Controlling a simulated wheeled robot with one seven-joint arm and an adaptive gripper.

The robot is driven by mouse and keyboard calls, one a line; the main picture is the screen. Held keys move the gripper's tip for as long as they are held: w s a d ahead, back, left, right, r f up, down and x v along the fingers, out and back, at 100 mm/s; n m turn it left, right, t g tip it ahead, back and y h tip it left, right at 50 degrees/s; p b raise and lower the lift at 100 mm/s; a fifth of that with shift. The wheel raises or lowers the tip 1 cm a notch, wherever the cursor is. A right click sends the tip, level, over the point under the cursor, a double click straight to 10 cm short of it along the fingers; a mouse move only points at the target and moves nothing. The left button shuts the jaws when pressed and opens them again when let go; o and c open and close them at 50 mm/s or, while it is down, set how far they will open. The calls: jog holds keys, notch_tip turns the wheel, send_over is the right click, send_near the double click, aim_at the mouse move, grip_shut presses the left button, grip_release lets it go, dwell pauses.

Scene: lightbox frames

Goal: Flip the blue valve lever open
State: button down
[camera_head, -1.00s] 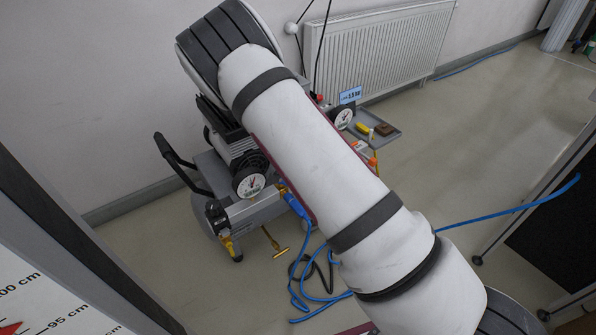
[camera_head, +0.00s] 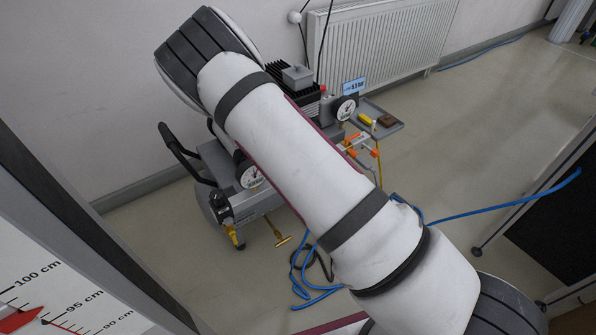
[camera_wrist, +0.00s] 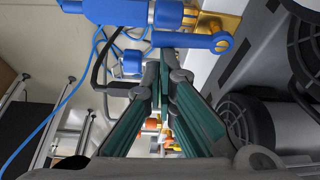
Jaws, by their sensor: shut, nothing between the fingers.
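The blue valve lever (camera_wrist: 190,40) lies across the top of the wrist view, a flat bar with a ring at its right end. A brass fitting (camera_wrist: 222,20) and a blue valve or coupling body (camera_wrist: 118,12) are beside it. My gripper (camera_wrist: 166,72) has green-padded fingers, closed at the tips and empty. The tips appear just below the lever in the picture; whether they touch it I cannot tell. In the head view my arm covers the gripper and lever.
The compressor (camera_head: 215,170) stands by the wall, with a pressure gauge (camera_head: 249,176) at its front. A small tray (camera_head: 385,122) holds a yellow item. Blue hose (camera_head: 510,208) runs across the floor to the right. A radiator (camera_head: 385,45) is behind; open floor lies at right.

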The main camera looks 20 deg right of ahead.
notch_tip(320, 180, up, 10)
jog(key=p, duration=0.2)
jog(key=shift+d+r+p, duration=0.15)
jog(key=shift+r+p, duration=0.05)
jog(key=shift+p, duration=0.15)
dwell(0.3)
dwell(0.4)
